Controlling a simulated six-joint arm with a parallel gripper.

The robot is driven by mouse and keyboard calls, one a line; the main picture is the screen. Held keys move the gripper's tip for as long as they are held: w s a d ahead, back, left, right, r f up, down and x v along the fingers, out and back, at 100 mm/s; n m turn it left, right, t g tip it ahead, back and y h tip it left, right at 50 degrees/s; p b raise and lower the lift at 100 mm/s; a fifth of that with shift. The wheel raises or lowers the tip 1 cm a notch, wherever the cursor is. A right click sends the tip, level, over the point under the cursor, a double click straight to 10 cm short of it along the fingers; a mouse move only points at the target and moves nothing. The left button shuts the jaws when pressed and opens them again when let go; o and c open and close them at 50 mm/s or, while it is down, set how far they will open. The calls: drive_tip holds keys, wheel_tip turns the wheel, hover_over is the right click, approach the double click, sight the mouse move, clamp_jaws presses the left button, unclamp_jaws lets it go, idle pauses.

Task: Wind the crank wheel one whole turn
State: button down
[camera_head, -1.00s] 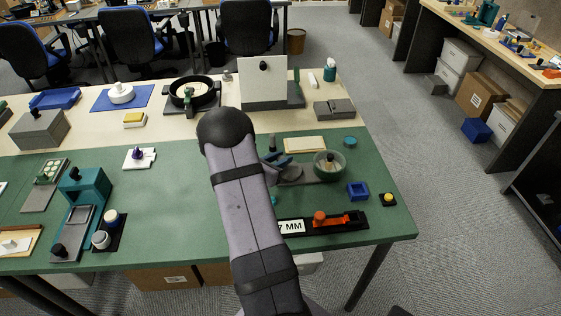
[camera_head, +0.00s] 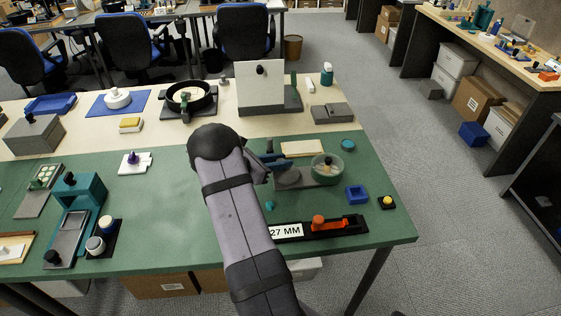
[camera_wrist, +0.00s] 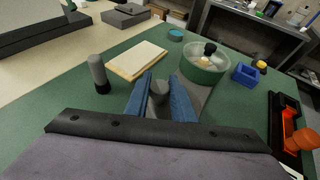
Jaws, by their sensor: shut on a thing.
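In the wrist view my gripper's blue fingers (camera_wrist: 160,92) are closed around a short grey upright knob (camera_wrist: 158,88), which appears to be the wheel's handle. The wheel's disc is mostly hidden there by the fingers and wrist. The green bowl (camera_wrist: 204,70), with a dark knob and a pale piece inside, stands just beyond the fingers.
A grey post (camera_wrist: 98,72) stands left of the fingers, near a cream board (camera_wrist: 138,59). A blue square holder (camera_head: 357,194) and a black gauge strip with an orange slider (camera_head: 319,222) lie to the right and front. Green mat left of my arm is partly clear.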

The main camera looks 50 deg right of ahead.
drive_tip(key=c, duration=1.5)
unclamp_jaws()
drive_tip(key=shift+a, duration=0.1)
drive_tip(key=shift+b+v, duration=0.9)
drive_tip(key=shift+v, duration=2.7)
